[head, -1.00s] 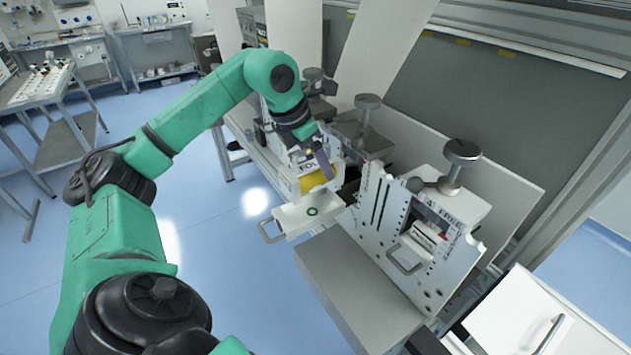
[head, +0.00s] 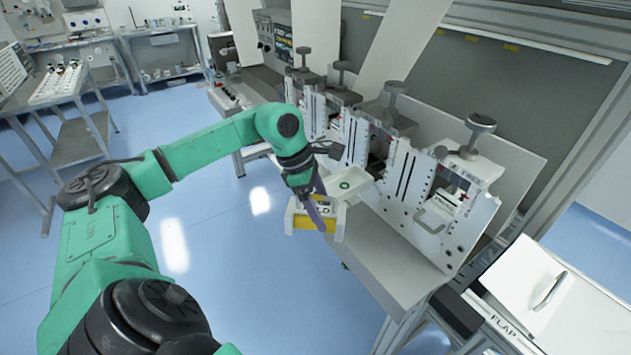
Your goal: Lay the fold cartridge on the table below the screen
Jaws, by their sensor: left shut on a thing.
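The fold cartridge (head: 315,222), a white block with a yellow band, is in my left gripper (head: 318,207). The gripper is shut on it from above, and its fingers hide part of the cartridge. The cartridge hangs in front of the machine row, at the near left of a pulled-out white tray with a green ring (head: 352,183), and partly covers it in the picture. A dark screen (head: 283,42) sits on a grey cabinet at the back. My right gripper is out of view.
Several white slotted stations with dark knobs (head: 480,123) stand in a row to the right. A grey ledge (head: 385,255) runs in front of them. A white lidded box (head: 520,290) marked FLAP is at lower right. Open blue floor lies to the left.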

